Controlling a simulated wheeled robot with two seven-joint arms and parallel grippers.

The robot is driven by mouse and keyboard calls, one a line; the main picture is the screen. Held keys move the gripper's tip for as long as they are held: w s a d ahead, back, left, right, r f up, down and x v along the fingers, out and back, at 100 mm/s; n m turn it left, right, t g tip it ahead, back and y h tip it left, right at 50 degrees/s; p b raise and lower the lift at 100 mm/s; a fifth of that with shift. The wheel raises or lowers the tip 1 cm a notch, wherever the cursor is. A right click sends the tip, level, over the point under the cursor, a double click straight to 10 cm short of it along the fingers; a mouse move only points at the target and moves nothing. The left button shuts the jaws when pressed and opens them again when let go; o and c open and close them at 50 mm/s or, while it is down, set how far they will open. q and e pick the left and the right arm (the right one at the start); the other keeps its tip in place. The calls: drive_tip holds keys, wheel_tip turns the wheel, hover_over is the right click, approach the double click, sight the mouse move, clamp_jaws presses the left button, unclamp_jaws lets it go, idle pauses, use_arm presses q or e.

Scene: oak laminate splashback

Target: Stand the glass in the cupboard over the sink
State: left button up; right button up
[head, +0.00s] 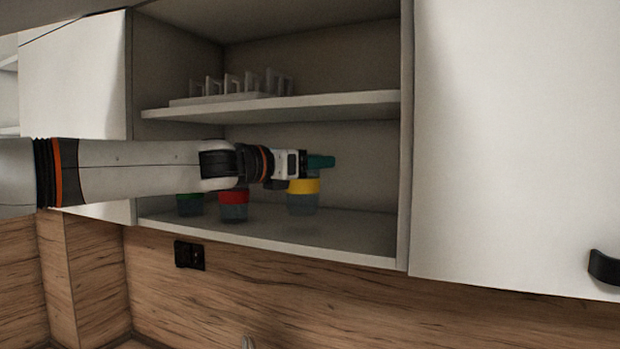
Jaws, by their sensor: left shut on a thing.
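A glass with a yellow upper band and grey-blue lower part (304,200) is upright inside the open cupboard, close over the bottom board (345,228). I cannot tell whether its base touches the board. My left gripper (318,163) reaches in from the left and is shut on this glass at its top. The gripper's teal fingertip shows above the yellow band, and the contact itself is partly hidden. My right gripper is out of view.
A red-banded glass (234,207) and a green-banded glass (190,207) stand left of it, partly behind my arm. Above is a middle shelf (330,104) with a white rack (228,97). The right cupboard door (510,140) is shut. The bottom board's right side is clear.

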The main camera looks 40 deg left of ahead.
sight(312, 179)
use_arm(q)
drive_tip(key=shift+d+f, duration=0.2)
drive_tip(key=shift+f, duration=0.95)
drive_tip(key=shift+w+f, duration=0.2)
drive_tip(key=shift+w, duration=0.1)
drive_tip(key=shift+w+a+f, duration=0.2)
drive_tip(key=shift+f, duration=0.1)
drive_tip(key=shift+s+d, duration=0.1)
drive_tip(key=shift+s, duration=0.1)
drive_tip(key=o, duration=1.5)
drive_tip(key=shift+w+f, duration=0.1)
drive_tip(key=shift+o, duration=0.2)
